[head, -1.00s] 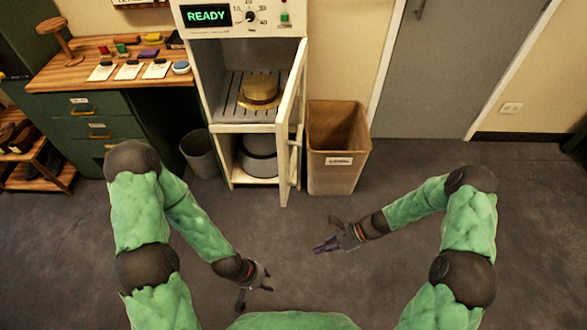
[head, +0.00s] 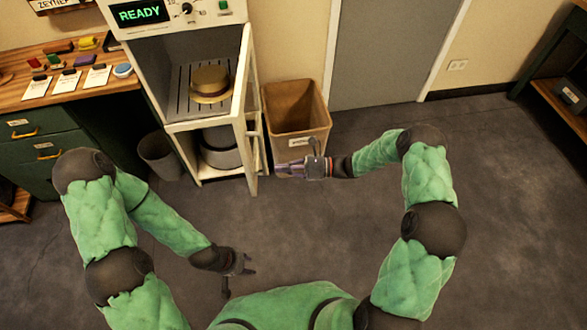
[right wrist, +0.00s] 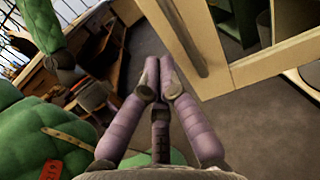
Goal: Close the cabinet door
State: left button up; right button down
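The cabinet (head: 185,125) is cream-coloured, with its door (head: 247,155) standing open and swung out toward me. A handle (head: 254,131) is on the door's right-hand face. A straw hat (head: 210,84) is on the slatted upper shelf, and a grey pot-like thing is in the lower part. My right gripper (head: 278,170) is just right of the door's lower free edge, fingers pointing left at it; contact cannot be told. In the right wrist view its fingers (right wrist: 160,72) are drawn together and empty, in front of the cream door (right wrist: 178,30). My left gripper (head: 237,275) is low, away from the cabinet; its fingers are unclear.
A brown waste bin (head: 296,120) stands right of the cabinet, close behind my right gripper. A grey bin (head: 160,157) stands to its left, beside the wooden-topped desk (head: 60,96). The floor in front is clear.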

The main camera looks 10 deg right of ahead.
aim_at(250, 169)
jog(key=a, duration=0.2)
jog(key=a+b, duration=0.1)
jog(key=a, duration=0.1)
jog(key=w+a, duration=0.1)
jog(key=a, duration=0.1)
jog(key=shift+a+b, duration=0.25)
jog(key=shift+b, duration=0.15)
jog(key=shift+w+a, duration=0.15)
jog(key=shift+a, duration=0.25)
